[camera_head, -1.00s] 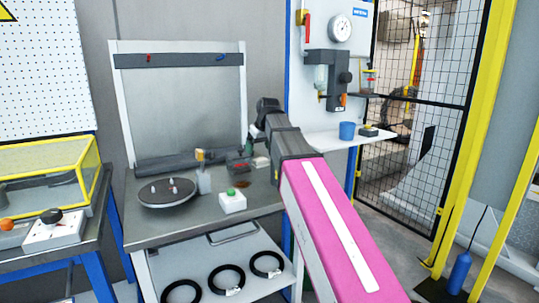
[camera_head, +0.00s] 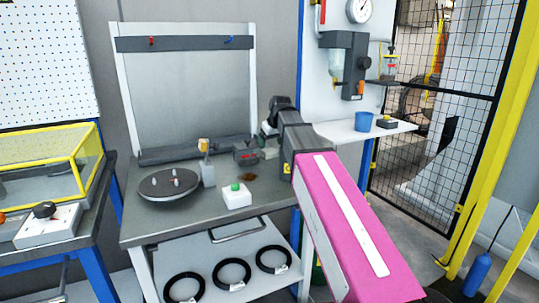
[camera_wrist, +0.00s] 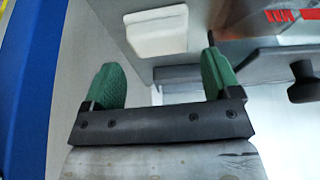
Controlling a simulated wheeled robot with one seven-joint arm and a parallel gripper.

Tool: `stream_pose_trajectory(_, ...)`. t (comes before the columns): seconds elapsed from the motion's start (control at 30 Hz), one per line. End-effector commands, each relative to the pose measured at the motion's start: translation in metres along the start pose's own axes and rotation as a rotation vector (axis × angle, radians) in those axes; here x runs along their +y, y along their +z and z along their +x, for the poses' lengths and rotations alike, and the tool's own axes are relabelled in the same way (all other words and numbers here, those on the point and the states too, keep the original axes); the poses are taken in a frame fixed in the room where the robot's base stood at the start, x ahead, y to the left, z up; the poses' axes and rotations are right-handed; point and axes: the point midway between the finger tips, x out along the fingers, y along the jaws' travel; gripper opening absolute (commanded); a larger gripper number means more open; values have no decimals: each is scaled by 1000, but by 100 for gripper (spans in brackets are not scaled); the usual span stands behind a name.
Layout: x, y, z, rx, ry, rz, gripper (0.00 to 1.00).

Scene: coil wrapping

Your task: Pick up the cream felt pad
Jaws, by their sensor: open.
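The cream felt pad (camera_wrist: 157,33) shows as a pale rounded block near the top of the wrist view. It lies on the grey bench top, and a pale edge beside my arm in the head view (camera_head: 270,153) seems to be the same pad. My gripper (camera_wrist: 162,66) has two green fingers spread wide with nothing between them. In the wrist view the pad appears just beyond the fingertips, between their lines and apart from them. In the head view my arm hides most of the gripper.
The grey bench (camera_head: 215,220) also carries a round turntable (camera_head: 168,185) with pegs, a white button box (camera_head: 236,196) and a dark box with red marking (camera_head: 246,156). A back panel (camera_head: 188,95) stands behind. Several black coils lie on the shelf below. A side shelf holds a blue cup (camera_head: 363,121).

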Motion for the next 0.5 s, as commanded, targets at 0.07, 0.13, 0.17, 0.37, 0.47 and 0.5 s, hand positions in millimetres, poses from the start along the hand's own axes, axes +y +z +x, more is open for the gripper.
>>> stream_pose_trajectory(0.07, 0, 0, 8, -1, 0, 0, 83)
stream_pose_trajectory(0.13, 0, 0, 16, -2, -1, 0, 83)
stream_pose_trajectory(0.17, 0, 0, 20, -2, -1, 0, 83)
stream_pose_trajectory(0.37, 0, 0, 45, -1, -1, 0, 83)
stream_pose_trajectory(0.47, 0, 0, 49, 0, 0, 0, 83)
stream_pose_trajectory(0.5, 0, 0, 49, 0, 0, 0, 83)
